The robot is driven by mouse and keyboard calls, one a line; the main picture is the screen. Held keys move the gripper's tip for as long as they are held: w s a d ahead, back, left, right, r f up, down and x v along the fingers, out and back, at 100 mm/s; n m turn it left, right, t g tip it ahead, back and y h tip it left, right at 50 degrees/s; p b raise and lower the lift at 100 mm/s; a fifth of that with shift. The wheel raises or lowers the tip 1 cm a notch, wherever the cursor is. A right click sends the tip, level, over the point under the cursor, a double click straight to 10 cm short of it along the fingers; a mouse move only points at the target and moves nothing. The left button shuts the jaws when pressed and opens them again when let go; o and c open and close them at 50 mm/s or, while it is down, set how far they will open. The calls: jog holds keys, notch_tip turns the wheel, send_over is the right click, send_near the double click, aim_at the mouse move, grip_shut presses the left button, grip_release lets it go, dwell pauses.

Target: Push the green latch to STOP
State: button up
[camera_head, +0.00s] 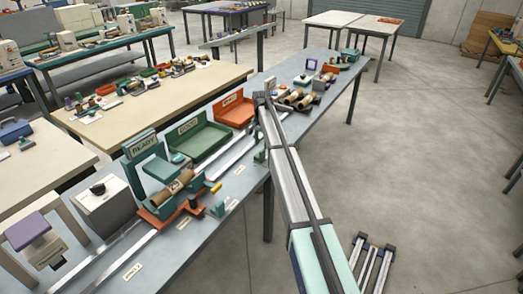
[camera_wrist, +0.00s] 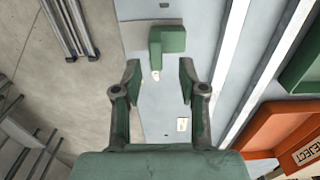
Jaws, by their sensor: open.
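The green latch (camera_wrist: 170,38) shows in the wrist view as an L-shaped green block on the grey bench top, just beyond my fingertips. In the head view a small green piece (camera_head: 260,156), likely the same latch, stands by the bench's near edge, left of my arm. My gripper (camera_wrist: 160,72) is open and empty, its two fingers apart above the bench. A small whitish spot lies on the bench between the fingertips and the latch. I cannot read a STOP mark.
Two pale rails (camera_wrist: 235,60) run along the bench right of the latch. An orange REJECT tray (camera_head: 233,112) and a green tray (camera_head: 203,138) stand behind the rails. The winder with brown rolls (camera_head: 176,188) is at left.

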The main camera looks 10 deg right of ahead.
notch_tip(320, 180, up, 6)
jog(key=shift+r, duration=0.25)
